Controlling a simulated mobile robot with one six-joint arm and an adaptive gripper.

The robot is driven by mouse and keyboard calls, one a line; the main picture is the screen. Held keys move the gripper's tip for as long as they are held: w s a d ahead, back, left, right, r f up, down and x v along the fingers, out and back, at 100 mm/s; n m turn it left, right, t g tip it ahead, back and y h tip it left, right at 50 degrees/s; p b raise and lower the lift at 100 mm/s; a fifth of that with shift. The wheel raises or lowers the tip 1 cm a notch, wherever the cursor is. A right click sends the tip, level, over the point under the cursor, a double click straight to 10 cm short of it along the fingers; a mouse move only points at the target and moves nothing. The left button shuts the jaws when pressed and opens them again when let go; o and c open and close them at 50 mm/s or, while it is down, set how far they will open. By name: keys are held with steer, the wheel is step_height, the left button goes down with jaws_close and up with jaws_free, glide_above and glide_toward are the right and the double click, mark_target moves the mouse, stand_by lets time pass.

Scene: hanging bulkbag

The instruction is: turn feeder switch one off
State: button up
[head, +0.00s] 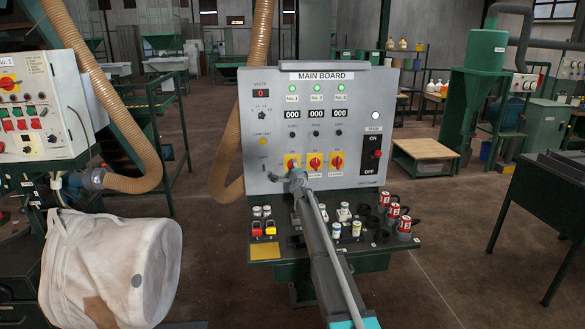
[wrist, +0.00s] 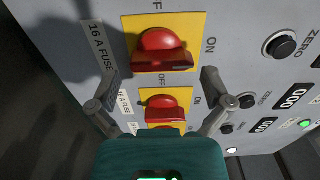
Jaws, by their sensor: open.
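Feeder switch one (head: 292,161) is the leftmost of three red rotary switches on yellow plates, low on the grey main board. In the wrist view its red knob (wrist: 162,50) is at the top. Its handle bar lies across the picture, with ON at its right and OFF above. My gripper (wrist: 160,84) is open, with one finger on each side of the switch row, just below the knob in that view. No contact with the knob is visible. In the head view my gripper (head: 297,178) is in front of the board, partly covering the first switch's lower edge.
The second switch (head: 315,161) and third switch (head: 337,161) are close to the right. A black ON/OFF switch (head: 377,154) is at the board's right. Green lamps (head: 317,88) are lit above. A shelf (head: 400,240) with buttons and red-white items juts out below.

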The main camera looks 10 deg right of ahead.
steer(key=shift+w, duration=1.3)
steer(key=c, duration=0.9)
